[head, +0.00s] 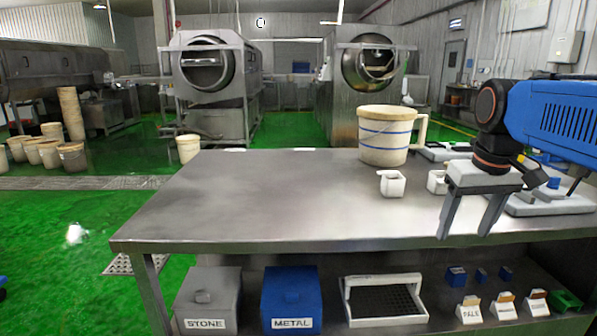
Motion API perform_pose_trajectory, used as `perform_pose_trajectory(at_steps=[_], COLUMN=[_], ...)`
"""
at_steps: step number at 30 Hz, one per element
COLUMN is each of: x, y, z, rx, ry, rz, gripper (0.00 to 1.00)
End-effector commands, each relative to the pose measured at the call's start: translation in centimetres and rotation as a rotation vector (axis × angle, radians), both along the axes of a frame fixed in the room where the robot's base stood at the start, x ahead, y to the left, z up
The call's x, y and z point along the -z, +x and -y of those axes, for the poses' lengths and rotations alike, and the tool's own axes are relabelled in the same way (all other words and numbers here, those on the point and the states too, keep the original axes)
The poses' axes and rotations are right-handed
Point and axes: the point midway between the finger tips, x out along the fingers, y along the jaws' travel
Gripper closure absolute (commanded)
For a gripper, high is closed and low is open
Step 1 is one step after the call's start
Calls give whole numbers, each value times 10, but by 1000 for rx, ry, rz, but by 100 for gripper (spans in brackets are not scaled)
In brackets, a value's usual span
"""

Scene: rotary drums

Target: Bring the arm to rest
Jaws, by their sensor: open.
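My gripper (467,229) hangs over the right part of the steel table (235,190), at the end of my blue arm. Its two grey fingers point down and stand apart, with nothing between them. A cream jug with blue bands (384,141) stands upright behind and to the left of it. A small white cup (392,183) stands on the table left of the gripper. A second white cup (436,182) is partly hidden behind the gripper.
Grey trays (548,205) lie at the table's right, partly hidden by my arm. Below the tabletop are a STONE box (208,297), a blue METAL box (291,296), a white-framed tray (385,318) and small labelled blocks. The table's left half is clear.

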Motion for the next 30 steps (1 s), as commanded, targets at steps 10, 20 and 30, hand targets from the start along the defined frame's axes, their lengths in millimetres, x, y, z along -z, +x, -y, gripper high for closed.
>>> perform_pose_trajectory(at_steps=[10,20,30], x=[90,161,169], y=[-87,-138,-144], z=[-35,-50,-51], rx=[2,6,8], ry=[12,31,35], rz=[113,188,199], gripper=[36,36,36])
